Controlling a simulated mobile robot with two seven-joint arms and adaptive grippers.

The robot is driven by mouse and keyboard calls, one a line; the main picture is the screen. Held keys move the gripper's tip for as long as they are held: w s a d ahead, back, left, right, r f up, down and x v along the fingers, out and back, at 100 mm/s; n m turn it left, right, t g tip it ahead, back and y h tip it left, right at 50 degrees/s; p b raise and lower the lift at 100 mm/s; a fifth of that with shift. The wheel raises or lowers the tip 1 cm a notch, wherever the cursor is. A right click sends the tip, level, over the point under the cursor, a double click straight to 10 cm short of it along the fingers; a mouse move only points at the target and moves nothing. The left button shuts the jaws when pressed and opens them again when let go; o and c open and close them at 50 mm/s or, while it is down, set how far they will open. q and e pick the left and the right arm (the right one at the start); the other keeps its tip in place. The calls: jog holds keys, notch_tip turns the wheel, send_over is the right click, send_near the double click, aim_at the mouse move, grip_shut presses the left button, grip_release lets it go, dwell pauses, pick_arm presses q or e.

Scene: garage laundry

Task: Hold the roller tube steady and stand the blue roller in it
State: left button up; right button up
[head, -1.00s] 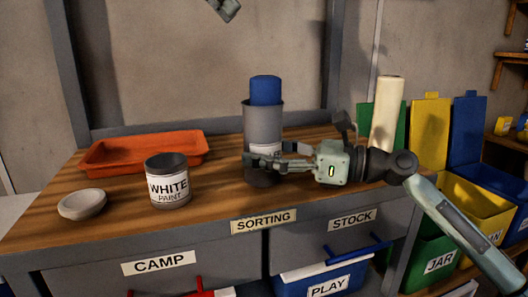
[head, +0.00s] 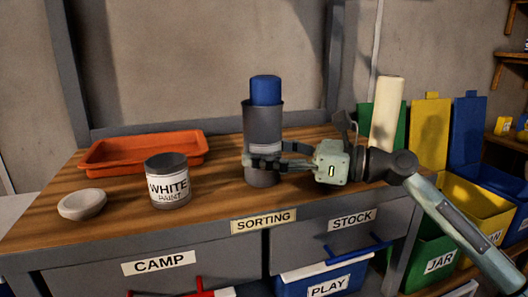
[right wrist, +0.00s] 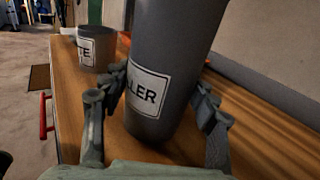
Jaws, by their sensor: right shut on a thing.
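The grey roller tube (head: 263,122) stands upright on the wooden bench in the head view. The blue roller (head: 265,89) is inside it, upright, with its top showing above the rim; its lower part is hidden. My right gripper (head: 262,163) is shut on the lower part of the tube, coming from the right. In the right wrist view the tube (right wrist: 168,60) stands between the two fingers (right wrist: 158,112), its label partly visible. My left gripper is not in view.
A cream roll (head: 386,112) stands behind my right arm. Coloured bins (head: 475,205) are at the right.

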jog(key=o, duration=1.2)
jog(key=shift+d, duration=0.1)
